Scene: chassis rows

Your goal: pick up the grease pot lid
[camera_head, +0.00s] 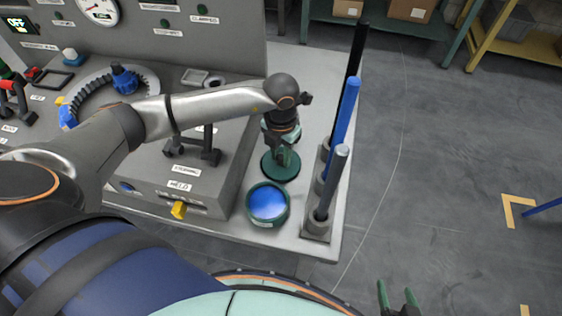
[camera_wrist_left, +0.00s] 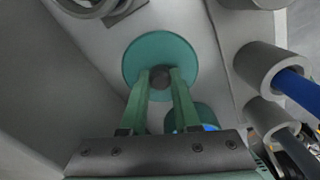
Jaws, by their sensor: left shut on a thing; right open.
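The grease pot lid is a round dark green disc (camera_head: 282,174) with a small dark knob, beside the workbench's grey box. In the left wrist view the lid (camera_wrist_left: 160,48) lies between and beyond my fingertips. My left gripper (camera_head: 281,157) points down over it and is shut on its knob. I cannot tell whether the lid touches the bench. The open grease pot (camera_head: 267,203) is a green cup with blue contents, just in front of the lid; it is partly hidden behind the fingers in the left wrist view. My right gripper (camera_head: 398,297) is open and empty over the floor.
A rack (camera_head: 316,237) with upright black, blue and grey rods stands close to the right of the lid and pot. The grey box (camera_head: 175,178) with handles and labels is close on the left. Bare bench top (camera_head: 310,85) lies behind the lid.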

